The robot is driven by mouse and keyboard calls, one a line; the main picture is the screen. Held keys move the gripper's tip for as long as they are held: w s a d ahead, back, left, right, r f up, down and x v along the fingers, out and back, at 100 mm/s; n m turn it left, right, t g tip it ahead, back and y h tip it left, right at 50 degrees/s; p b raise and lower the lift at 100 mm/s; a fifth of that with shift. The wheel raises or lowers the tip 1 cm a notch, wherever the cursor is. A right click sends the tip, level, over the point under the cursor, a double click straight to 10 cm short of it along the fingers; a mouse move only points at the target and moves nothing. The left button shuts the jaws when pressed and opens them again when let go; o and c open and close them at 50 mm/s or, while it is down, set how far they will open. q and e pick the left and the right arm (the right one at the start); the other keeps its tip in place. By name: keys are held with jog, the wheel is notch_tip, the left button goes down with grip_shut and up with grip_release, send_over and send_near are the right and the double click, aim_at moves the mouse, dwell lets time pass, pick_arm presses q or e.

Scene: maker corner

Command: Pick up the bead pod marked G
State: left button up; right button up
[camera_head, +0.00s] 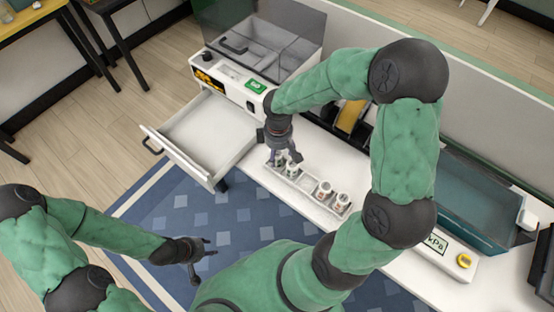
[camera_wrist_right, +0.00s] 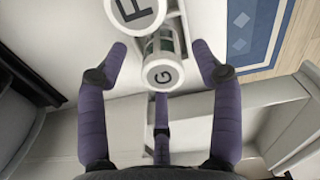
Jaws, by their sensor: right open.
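The bead pod marked G (camera_wrist_right: 160,73) is a small clear cylinder with a white lid and green contents. In the right wrist view it stands between the spread purple fingers of my right gripper (camera_wrist_right: 160,85), with no clear contact. In the head view my right gripper (camera_head: 279,156) is open, pointing down over the left end of the pod tray (camera_head: 307,192), and partly hides the pods there. My left gripper (camera_head: 203,256) is open and empty, low over the blue rug, away from the tray.
A larger-looking lettered pod (camera_wrist_right: 132,12), perhaps P or R, stands close to G. An open, empty drawer (camera_head: 200,135) juts out left of the tray. A teal bin (camera_head: 470,205) stands at right.

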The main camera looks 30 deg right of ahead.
aim_at(277, 153)
notch_tip(277, 153, down, 4)
jog(key=shift+w+a+r+b, duration=0.1)
jog(key=shift+r+b, duration=0.1)
jog(key=shift+b, duration=0.5)
jog(key=c, duration=1.3)
jog(key=shift+o, duration=0.2)
jog(key=shift+r, duration=0.2)
